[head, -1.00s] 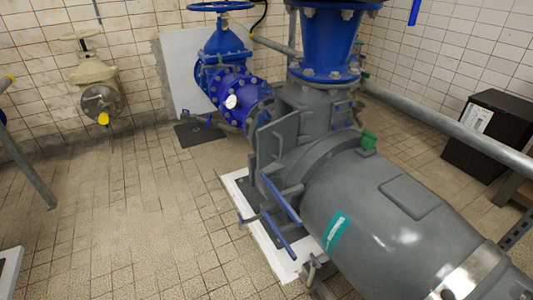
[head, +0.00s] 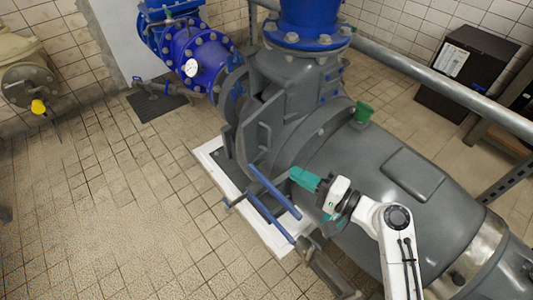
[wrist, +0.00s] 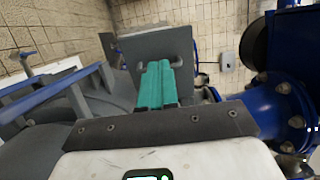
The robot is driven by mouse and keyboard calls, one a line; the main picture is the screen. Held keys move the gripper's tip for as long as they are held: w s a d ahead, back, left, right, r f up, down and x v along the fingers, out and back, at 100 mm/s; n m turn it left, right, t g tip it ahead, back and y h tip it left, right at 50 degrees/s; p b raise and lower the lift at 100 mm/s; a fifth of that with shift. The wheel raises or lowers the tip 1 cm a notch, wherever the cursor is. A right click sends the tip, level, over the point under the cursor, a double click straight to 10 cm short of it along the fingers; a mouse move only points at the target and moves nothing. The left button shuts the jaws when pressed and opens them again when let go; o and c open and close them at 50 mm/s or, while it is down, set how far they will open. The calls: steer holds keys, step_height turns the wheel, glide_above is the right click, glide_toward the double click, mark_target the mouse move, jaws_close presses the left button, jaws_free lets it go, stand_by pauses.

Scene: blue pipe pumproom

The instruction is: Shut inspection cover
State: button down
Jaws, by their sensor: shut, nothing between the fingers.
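The inspection cover (head: 262,127) is a flat grey plate with a small handle. It stands upright beside the big grey pump casing, jutting out at an angle, apparently swung open. In the wrist view the cover (wrist: 150,48) is just beyond my fingertips, its handle facing me. My gripper (head: 297,175) has teal fingers, shut together and empty, to the lower right of the cover in the head view. The teal fingers (wrist: 155,75) overlap the cover's lower edge in the wrist view; I cannot tell whether they touch it. The opening behind the cover is hidden.
Blue bars (head: 273,190) stick out by the casing, left of my gripper. The grey pump casing (head: 370,150) fills the right side. A blue flanged pipe (wrist: 285,115) is at right in the wrist view. The tiled floor (head: 110,220) at left is clear.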

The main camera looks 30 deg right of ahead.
mark_target(246, 145)
steer(key=x, duration=1.3)
steer(key=shift+w+a, duration=0.25)
steer(key=shift+a, duration=0.1)
